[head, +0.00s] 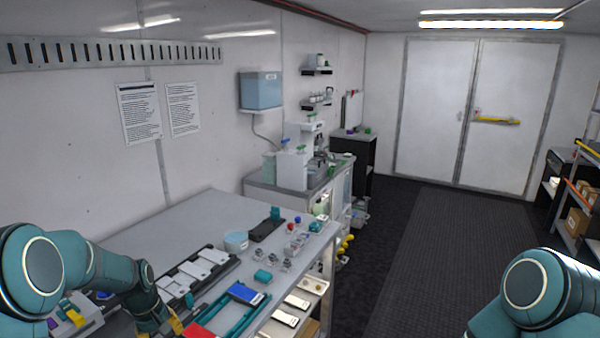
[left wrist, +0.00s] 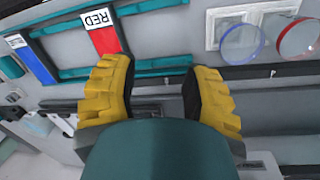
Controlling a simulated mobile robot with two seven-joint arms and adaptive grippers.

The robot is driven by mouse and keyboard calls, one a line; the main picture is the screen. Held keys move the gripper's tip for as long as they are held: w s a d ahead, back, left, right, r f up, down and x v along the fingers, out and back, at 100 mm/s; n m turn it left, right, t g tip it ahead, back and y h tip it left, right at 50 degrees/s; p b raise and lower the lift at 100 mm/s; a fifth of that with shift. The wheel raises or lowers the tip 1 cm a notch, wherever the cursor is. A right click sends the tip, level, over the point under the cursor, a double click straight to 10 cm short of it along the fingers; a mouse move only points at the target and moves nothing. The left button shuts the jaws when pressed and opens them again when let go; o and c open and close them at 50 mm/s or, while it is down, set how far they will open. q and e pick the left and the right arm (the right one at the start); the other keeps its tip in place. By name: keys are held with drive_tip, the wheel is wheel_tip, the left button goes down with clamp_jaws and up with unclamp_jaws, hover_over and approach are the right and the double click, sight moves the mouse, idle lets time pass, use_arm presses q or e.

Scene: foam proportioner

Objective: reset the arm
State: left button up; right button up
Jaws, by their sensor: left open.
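My left arm (head: 75,270) reaches in from the left, bent low over the workbench (head: 130,245). Its gripper (head: 172,325) is at the bottom edge of the head view. In the left wrist view, my left gripper (left wrist: 160,85) has its two yellow fingers spread apart, with nothing between them. A block marked RED (left wrist: 103,35) lies between teal rails (left wrist: 165,60), just beyond the fingers and apart from them. My right arm (head: 540,290) shows only as a teal link at the lower right; its gripper is out of the picture.
A blue block (head: 247,293) lies between the rails. Clear discs (left wrist: 242,40) show in the left wrist view. The dark floor mat (head: 440,240) is clear.

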use_arm(q)
drive_tip(key=s+d+f+m+h, duration=0.1)
drive_tip(key=s+d+f+m, duration=0.1)
drive_tip(key=s+d+f, duration=0.4)
drive_tip(key=s+d+f+m, duration=0.1)
drive_tip(key=d+f, duration=0.4)
drive_tip(key=d, duration=0.2)
drive_tip(key=s+d+f+m+t+h, duration=0.1)
drive_tip(key=s+d+f+m+h, duration=0.15)
drive_tip(key=s+d, duration=0.9)
wheel_tip(320, 180, down, 10)
drive_tip(key=s+m+b, duration=0.1)
drive_tip(key=b, duration=0.8)
drive_tip(key=shift+s+d+f+y, duration=0.2)
drive_tip(key=shift+s+y, duration=0.1)
drive_tip(key=shift+y, duration=0.05)
